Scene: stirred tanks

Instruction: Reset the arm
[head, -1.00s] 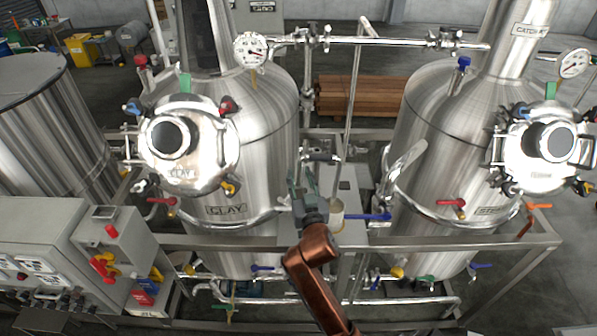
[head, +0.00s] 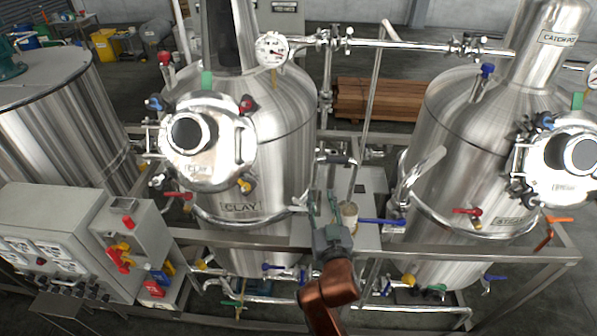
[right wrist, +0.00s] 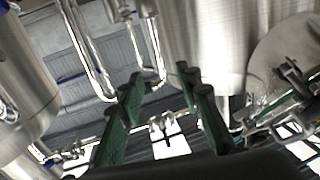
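My right arm comes in from the bottom of the head view, with a copper-coloured link. Its gripper (head: 327,212) is in front of the gap between the two steel tanks, near the frame's front rail. In the right wrist view the two green fingers of the right gripper (right wrist: 165,95) stand apart with nothing between them, so it is open and empty. Pipes and tank walls show beyond the fingers. My left gripper is not in view.
The CLAY tank (head: 275,140) stands left of the right gripper and the second tank (head: 455,130) right of it. A steel rail (head: 440,246) crosses in front. A control box (head: 50,235) stands at the lower left. A brown wood stack (head: 365,98) lies behind.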

